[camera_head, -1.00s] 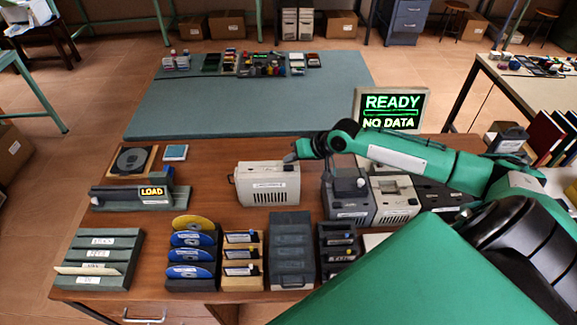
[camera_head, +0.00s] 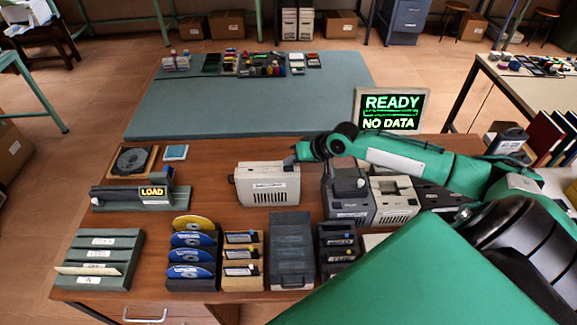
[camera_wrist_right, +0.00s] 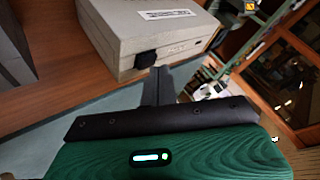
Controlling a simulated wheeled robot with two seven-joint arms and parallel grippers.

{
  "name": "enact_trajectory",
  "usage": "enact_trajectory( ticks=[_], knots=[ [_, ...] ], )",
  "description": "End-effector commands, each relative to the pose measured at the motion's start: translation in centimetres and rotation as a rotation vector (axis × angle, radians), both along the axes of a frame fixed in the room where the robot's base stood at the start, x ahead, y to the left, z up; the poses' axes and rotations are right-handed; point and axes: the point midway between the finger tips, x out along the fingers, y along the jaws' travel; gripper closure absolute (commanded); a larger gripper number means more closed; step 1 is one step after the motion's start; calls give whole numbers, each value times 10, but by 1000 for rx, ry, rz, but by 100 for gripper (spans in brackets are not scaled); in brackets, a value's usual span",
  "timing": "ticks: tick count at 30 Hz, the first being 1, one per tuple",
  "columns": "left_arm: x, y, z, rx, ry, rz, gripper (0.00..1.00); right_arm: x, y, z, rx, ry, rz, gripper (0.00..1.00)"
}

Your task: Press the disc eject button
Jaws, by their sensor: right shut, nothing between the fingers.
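A beige box-shaped unit (camera_head: 262,186) with a white label and vent slots stands on the brown desk. In the right wrist view the beige unit (camera_wrist_right: 125,22) has a small dark square button-like block (camera_wrist_right: 147,58) on its side; its lettering is too blurred to read. My right gripper (camera_head: 290,160) is at the unit's upper right corner. In the wrist view its shut, empty fingers (camera_wrist_right: 159,74) point at the dark block, with tips very close to it; I cannot tell whether they touch. My left gripper is out of view.
A LOAD unit (camera_head: 132,197) and a disc tray (camera_head: 133,160) stand at the left. Disc and cartridge racks (camera_head: 192,284) line the front edge. Grey drives (camera_head: 348,207) stand right of the beige unit, under my arm. A READY / NO DATA screen (camera_head: 391,108) is behind.

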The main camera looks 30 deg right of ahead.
Motion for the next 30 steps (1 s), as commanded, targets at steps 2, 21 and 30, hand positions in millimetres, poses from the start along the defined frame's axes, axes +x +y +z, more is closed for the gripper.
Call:
enact_trajectory(
  ticks=[2, 21, 30],
  knots=[
    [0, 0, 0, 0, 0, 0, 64, 0, 0, 0, 0, 0, 0, 100],
    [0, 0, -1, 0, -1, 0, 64, 0, 0, -6, -1, 0, -1, 100],
    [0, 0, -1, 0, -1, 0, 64, 0, 0, -8, -1, 1, 0, 100]
  ],
)
